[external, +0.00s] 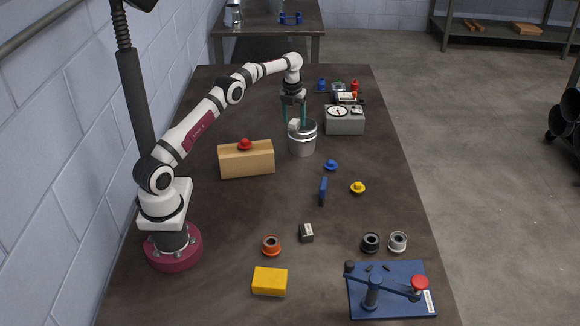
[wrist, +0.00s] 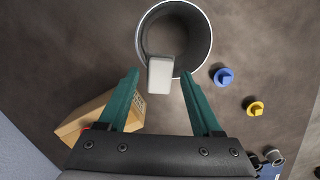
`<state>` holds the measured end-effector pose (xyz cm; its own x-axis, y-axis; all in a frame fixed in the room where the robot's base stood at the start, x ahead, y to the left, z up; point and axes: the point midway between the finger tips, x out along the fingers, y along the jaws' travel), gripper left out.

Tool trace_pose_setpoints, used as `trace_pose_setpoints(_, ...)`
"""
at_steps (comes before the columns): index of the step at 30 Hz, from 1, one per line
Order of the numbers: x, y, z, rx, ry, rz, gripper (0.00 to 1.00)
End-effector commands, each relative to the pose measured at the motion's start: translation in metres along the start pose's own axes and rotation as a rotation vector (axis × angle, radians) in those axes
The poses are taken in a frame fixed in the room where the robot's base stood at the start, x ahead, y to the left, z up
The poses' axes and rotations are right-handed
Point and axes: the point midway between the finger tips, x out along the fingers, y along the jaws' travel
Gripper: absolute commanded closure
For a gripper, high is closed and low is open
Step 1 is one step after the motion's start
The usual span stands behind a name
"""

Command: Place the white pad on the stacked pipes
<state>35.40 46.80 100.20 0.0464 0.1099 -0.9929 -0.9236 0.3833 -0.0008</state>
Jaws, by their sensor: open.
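The white pad (wrist: 160,76) is a small pale block at the near rim of the pipes in the wrist view. In the external view the pad (external: 294,125) shows at the upper left of the pipes. The stacked pipes (external: 302,141) appear as an upright silver cylinder with an open top; the wrist view looks down into the pipes (wrist: 204,48). My gripper (external: 294,123) is open above them, its green fingers on either side of the pad with a visible gap at each side. I cannot tell how firmly the pad rests on the rim.
A wooden block (external: 246,160) with a red knob stands left of the pipes, and a grey box with a dial (external: 345,121) stands to the right. Blue (external: 331,165) and yellow (external: 358,188) knobs lie nearby. A blue fixture (external: 390,290) sits at the front right.

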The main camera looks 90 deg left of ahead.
Motion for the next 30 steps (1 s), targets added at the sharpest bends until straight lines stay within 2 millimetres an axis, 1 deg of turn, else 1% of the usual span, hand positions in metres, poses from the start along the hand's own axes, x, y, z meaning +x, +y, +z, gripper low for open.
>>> trace_pose_setpoints(2, -0.006, 0.000, 0.001, 0.000, -0.002, 0.000, 0.34)
trace_pose_setpoints(5, -0.026, 0.000, 0.001, 0.000, -0.004, -0.002, 0.34)
trace_pose_setpoints(6, -0.036, 0.000, 0.001, 0.000, -0.005, -0.001, 0.34)
trace_pose_setpoints(10, -0.062, -0.001, 0.001, 0.001, -0.003, -0.002, 0.34)
trace_pose_setpoints(13, -0.074, 0.000, 0.001, 0.000, -0.002, -0.001, 0.34)
trace_pose_setpoints(17, -0.079, -0.001, 0.000, -0.002, 0.000, 0.000, 0.34)
trace_pose_setpoints(19, -0.088, -0.011, -0.007, -0.032, 0.002, 0.000, 0.34)
trace_pose_setpoints(20, -0.096, -0.021, -0.015, -0.062, 0.003, 0.000, 0.34)
trace_pose_setpoints(22, -0.124, -0.053, -0.049, -0.181, 0.010, 0.005, 0.34)
trace_pose_setpoints(23, -0.139, -0.067, -0.071, -0.250, 0.014, 0.009, 0.34)
trace_pose_setpoints(24, -0.158, -0.084, -0.106, -0.354, 0.016, 0.016, 0.34)
trace_pose_setpoints(25, -0.171, -0.094, -0.136, -0.436, 0.016, 0.022, 0.34)
trace_pose_setpoints(26, -0.183, -0.100, -0.166, -0.521, 0.016, 0.028, 0.34)
trace_pose_setpoints(27, -0.195, -0.102, -0.209, -0.634, 0.012, 0.037, 0.34)
trace_pose_setpoints(28, -0.201, -0.099, -0.242, -0.721, 0.007, 0.043, 0.34)
trace_pose_setpoints(29, -0.205, -0.093, -0.275, -0.806, 0.002, 0.047, 0.34)
trace_pose_setpoints(30, -0.206, -0.079, -0.317, -0.919, -0.008, 0.053, 0.34)
